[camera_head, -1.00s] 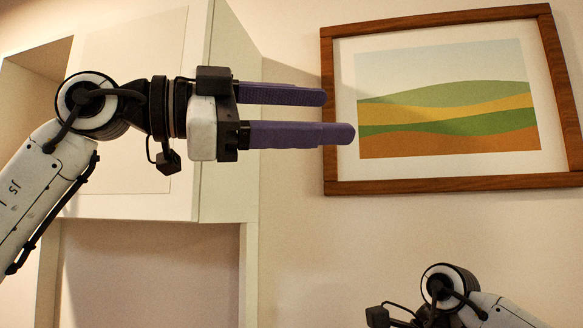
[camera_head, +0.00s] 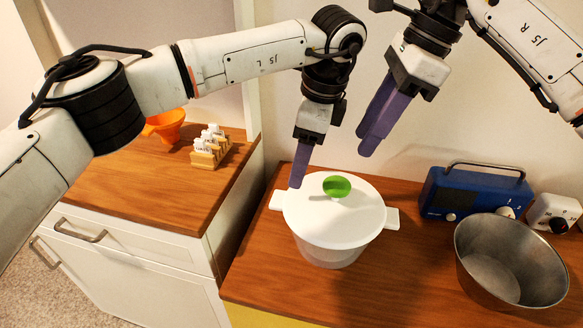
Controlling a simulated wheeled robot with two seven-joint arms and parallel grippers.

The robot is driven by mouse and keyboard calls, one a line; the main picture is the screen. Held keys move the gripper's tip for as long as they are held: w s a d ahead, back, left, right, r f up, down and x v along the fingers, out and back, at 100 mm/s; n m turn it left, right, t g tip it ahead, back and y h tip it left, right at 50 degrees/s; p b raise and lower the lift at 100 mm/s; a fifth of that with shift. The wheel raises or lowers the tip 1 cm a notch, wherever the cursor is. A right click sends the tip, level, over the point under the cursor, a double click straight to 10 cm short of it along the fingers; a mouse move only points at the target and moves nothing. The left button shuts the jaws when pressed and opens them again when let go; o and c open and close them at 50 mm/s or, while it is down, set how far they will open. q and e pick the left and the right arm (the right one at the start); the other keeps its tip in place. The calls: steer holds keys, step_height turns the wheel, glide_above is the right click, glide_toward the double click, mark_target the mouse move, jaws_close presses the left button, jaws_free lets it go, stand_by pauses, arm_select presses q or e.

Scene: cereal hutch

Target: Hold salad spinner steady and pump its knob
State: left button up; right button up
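The salad spinner (camera_head: 333,226) is a white round pot with a flat lid and a small tab handle on each side. It stands upright on the wooden counter, and a green knob (camera_head: 337,186) sits on its lid. My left gripper (camera_head: 298,183) points down at the lid's left rim, left of the knob. Its fingers line up from this angle, so its opening and any contact are unclear. My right gripper (camera_head: 364,142) is above and right of the knob, pointing down, apart from the spinner. Its two purple fingers look parted, with nothing between them.
A metal bowl (camera_head: 510,262) and a blue radio (camera_head: 474,192) stand right of the spinner, with a white dial device (camera_head: 553,213) beyond. On the left counter are a spice rack (camera_head: 211,148) and an orange funnel (camera_head: 167,126). A gap separates the two counters.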

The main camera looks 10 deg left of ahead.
mark_target(280, 198)
arm_select(q)
steer(key=f, duration=0.1)
steer(key=s+a+f+y, duration=0.1)
steer(key=s+f+g+y, duration=0.1)
steer(key=f, duration=0.1)
steer(key=shift+a, duration=0.35)
steer(key=x, duration=1)
steer(key=shift+s+a, duration=0.1)
jaws_close()
arm_select(e)
steer(key=shift+c, duration=0.4)
